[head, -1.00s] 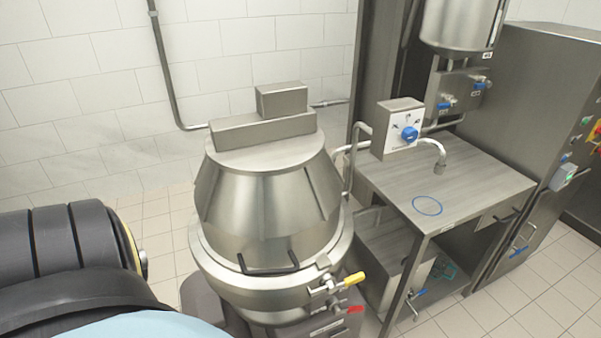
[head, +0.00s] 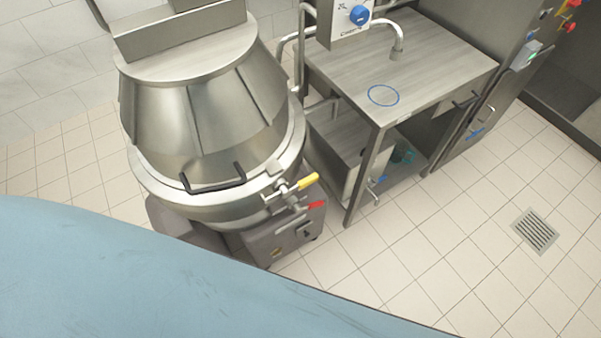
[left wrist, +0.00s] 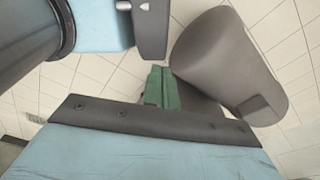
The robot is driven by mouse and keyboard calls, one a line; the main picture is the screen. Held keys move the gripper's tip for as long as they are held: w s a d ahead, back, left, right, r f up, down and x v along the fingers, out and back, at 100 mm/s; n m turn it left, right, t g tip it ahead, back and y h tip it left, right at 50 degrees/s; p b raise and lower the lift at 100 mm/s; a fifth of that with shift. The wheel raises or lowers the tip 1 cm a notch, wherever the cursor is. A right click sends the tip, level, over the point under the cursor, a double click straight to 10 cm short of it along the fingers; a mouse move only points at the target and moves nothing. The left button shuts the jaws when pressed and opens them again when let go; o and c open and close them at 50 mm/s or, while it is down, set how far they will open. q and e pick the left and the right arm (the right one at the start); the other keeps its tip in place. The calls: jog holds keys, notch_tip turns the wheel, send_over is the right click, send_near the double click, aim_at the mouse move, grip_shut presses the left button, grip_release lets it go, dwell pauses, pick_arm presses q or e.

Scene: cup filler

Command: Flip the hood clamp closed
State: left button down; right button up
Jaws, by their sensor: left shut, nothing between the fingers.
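The steel hood (head: 200,110) sits on the round kettle (head: 225,208) in the head view. A black bar handle (head: 213,187) is on its front. The hood clamp (head: 283,190) is at the front right of the rim, with a yellow-tipped lever (head: 309,182) pointing right and slightly up. I cannot tell from this view whether it is latched. My left gripper's green fingers (left wrist: 162,88) are together and empty in the left wrist view, over the tiled floor and away from the clamp. It is not visible in the head view. My right gripper is in neither view.
A red-tipped lever (head: 315,205) is just below the clamp. A steel table (head: 440,50) with a blue ring (head: 383,95) and a tap (head: 398,40) stands to the right. A floor drain (head: 535,231) is at far right. Open tiled floor lies in front of the table.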

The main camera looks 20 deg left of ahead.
aim_at(311, 177)
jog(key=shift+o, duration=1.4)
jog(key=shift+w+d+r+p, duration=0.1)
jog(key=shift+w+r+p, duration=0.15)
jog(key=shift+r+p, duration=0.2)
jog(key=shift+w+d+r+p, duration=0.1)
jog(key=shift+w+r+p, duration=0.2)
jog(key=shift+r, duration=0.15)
pick_arm(q)
jog(key=w+d+r+m+t+h+p, duration=0.2)
jog(key=w+r+t+p, duration=0.1)
jog(key=w+r, duration=1.4)
jog(key=w+d+r+m+t+h+p, duration=0.2)
jog(key=w+d+r+m+h+p, duration=0.1)
jog(key=w+r, duration=1.4)
notch_tip(311, 177, up, 7)
jog(key=shift+w+d+r+t+h, duration=0.15)
jog(key=shift+w+d+t+h, duration=0.15)
jog(key=shift+w+t, duration=0.1)
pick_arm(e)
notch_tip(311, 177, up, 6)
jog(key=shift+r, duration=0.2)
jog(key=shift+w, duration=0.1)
